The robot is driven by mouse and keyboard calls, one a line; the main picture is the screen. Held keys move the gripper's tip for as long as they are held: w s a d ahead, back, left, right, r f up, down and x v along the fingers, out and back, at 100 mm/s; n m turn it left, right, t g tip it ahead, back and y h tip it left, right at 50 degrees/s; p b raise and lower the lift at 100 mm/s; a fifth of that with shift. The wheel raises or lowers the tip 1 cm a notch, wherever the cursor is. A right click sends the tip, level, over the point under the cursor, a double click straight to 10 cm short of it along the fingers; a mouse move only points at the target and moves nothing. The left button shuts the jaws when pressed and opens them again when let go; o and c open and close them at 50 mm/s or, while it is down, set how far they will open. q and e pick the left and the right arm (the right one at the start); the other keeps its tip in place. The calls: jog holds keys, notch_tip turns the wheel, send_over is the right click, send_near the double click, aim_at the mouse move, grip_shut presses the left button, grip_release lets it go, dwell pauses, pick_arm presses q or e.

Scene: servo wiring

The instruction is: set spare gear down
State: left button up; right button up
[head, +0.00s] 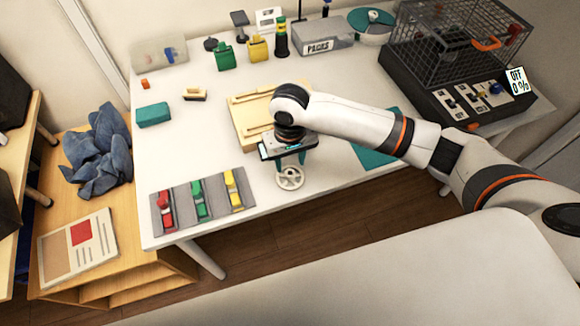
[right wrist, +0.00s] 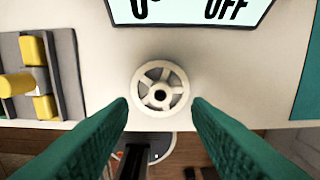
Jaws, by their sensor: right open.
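The spare gear is a white spoked wheel (head: 290,178) at the front edge of the white table in the head view. It also shows in the right wrist view (right wrist: 160,89), lying flat on the table close to the edge. My right gripper (head: 291,162) is above the gear in the head view. Its two green fingers stand wide apart in the right wrist view (right wrist: 160,108), one on each side of the gear and clear of it. Nothing is between the fingertips in their grip. My left gripper is not in view.
A grey holder (head: 182,214) with red, green and yellow connectors lies left of the gear. A wooden tray (head: 246,125) is behind my right wrist, and a teal mat (head: 372,157) is to the right. A wire cage (head: 455,45) stands at the back right.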

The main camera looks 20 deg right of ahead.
notch_tip(320, 180, up, 7)
dwell(0.3)
dwell(0.4)
